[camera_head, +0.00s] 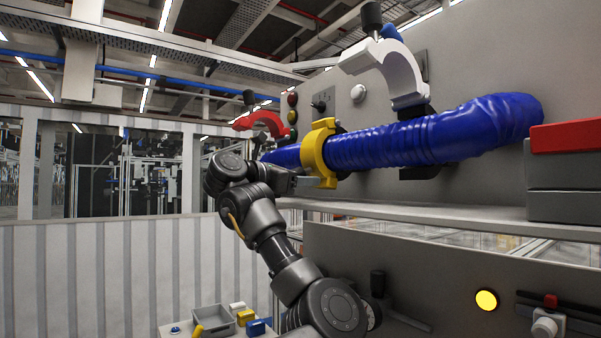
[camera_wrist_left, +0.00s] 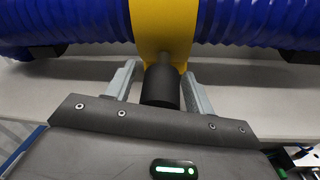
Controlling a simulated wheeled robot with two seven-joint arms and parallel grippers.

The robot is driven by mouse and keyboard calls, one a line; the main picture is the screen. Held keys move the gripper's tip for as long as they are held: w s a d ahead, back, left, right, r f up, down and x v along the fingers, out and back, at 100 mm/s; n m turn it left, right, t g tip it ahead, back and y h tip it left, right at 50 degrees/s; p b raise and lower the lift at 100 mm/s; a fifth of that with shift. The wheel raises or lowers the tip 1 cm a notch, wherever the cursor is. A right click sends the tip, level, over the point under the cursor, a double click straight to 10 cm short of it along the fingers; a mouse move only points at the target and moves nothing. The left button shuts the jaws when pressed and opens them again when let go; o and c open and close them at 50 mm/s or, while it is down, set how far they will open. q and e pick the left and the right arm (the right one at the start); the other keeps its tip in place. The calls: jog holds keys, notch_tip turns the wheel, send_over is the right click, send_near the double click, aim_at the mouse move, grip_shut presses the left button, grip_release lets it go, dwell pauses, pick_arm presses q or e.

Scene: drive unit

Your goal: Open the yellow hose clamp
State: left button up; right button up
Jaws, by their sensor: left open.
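The yellow hose clamp (camera_head: 318,150) is closed around the blue ribbed hose (camera_head: 420,137) on the grey panel. It also shows at the top of the left wrist view (camera_wrist_left: 165,28), with its black handle (camera_wrist_left: 160,88) pointing toward my gripper. My left gripper (camera_head: 304,183) is at the front of the clamp. In the left wrist view its two grey fingers (camera_wrist_left: 160,84) are apart, one on each side of the black handle, with small gaps visible. In the head view the handle is hidden by my gripper. My right gripper is out of view.
A white clamp (camera_head: 397,72) stands open above the hose, and a red clamp (camera_head: 262,121) stands open at the left. A grey box with a red top (camera_head: 565,137) is at the right. A ledge (camera_head: 460,216) runs below the hose. A bin (camera_head: 213,322) stands low at the left.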

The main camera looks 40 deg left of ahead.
pick_arm(q)
jog(key=c, duration=0.7)
grip_shut()
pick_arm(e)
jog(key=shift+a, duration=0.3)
pick_arm(q)
jog(key=shift+r, duration=0.15)
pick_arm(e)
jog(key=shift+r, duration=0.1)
